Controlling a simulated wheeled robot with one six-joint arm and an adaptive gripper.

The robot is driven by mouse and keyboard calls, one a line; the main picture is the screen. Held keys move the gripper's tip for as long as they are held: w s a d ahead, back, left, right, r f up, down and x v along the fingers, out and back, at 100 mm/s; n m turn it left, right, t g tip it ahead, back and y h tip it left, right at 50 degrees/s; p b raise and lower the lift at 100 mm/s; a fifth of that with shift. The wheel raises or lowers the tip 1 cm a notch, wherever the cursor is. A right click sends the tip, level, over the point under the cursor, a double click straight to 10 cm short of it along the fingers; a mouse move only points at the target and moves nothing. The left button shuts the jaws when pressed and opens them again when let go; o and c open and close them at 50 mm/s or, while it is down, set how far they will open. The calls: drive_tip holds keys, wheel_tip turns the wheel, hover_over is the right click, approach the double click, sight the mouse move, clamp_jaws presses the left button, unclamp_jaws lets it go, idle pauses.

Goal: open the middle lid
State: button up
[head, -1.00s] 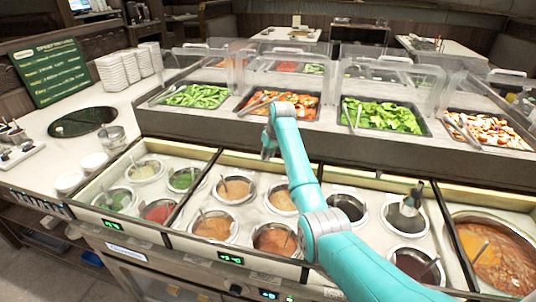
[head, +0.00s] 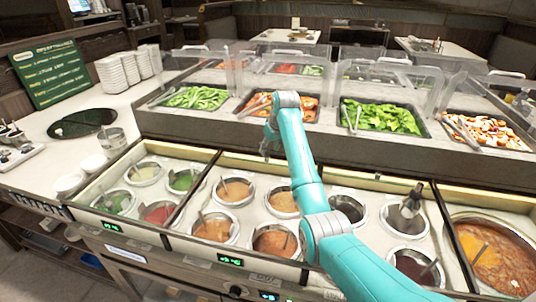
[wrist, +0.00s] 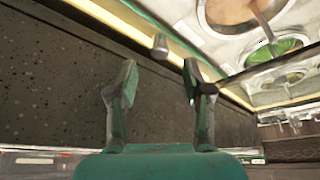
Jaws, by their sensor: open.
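The middle lid (head: 330,173) covers the middle bay of sauce wells. Its frame shows along the far edge, and its pane is too clear to make out well. My gripper (head: 265,156) hangs near the left part of that far edge. In the wrist view my gripper (wrist: 157,72) is open and empty, its two fingers apart. A small metal knob (wrist: 160,46) on the pale far edge lies just beyond the fingertips, roughly between them. I see no contact with it. My arm hides part of the middle bay.
A left bay of sauces (head: 145,172) and a right bay with a large soup pot (head: 495,255) flank the middle. Behind stands a raised counter with food trays (head: 380,115) and clear guards. Ladle handles stick up from several wells.

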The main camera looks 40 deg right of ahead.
drive_tip(key=v, duration=0.6)
drive_tip(key=shift+r, duration=0.3)
drive_tip(key=shift+s, duration=0.1)
